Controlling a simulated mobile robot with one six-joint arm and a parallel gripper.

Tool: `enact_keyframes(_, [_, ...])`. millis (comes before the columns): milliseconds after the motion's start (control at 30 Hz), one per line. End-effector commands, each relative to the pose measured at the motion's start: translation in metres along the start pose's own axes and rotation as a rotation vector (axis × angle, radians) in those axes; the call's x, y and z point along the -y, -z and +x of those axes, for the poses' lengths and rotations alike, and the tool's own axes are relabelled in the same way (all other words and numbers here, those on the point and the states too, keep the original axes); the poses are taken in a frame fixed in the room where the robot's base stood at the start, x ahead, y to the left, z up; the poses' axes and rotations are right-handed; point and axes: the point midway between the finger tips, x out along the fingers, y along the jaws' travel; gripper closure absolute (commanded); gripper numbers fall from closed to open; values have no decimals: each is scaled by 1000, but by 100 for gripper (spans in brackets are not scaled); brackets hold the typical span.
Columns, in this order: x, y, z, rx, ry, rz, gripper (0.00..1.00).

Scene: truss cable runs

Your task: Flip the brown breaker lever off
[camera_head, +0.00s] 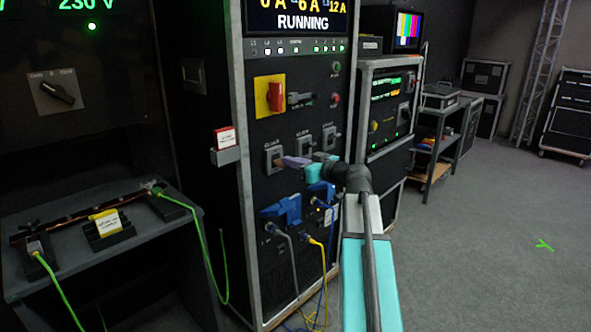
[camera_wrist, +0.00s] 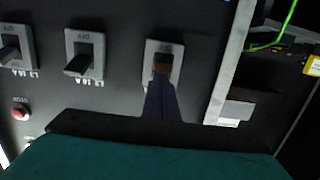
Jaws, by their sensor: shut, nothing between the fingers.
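The brown breaker lever (camera_wrist: 162,67) sits in a grey breaker frame at the right of a row in the wrist view. In the head view its breaker (camera_head: 273,157) is the leftmost of the row on the rack's front panel. My gripper (camera_head: 285,161) is shut and empty, its purple fingers reaching to that breaker from the right. In the wrist view my gripper (camera_wrist: 160,82) overlaps the lower part of the lever; whether it touches cannot be told. The fingers partly cover the lever and the frame's lower edge.
Two breakers with dark levers (camera_wrist: 79,64) stand beside it. Above the row in the head view is a red rotary switch (camera_head: 275,96) on a yellow plate. Below hang blue connectors (camera_head: 283,211) with cables. A table (camera_head: 150,245) with a copper bar stands at left. Open floor lies at right.

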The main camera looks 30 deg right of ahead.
Motion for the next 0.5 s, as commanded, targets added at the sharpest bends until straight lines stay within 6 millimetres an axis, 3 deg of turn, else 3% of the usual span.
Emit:
enact_keyframes(33, [2,-7,2,-13,3,0,100])
enact_keyframes(500, [10,-16,7,-138,13,0,100])
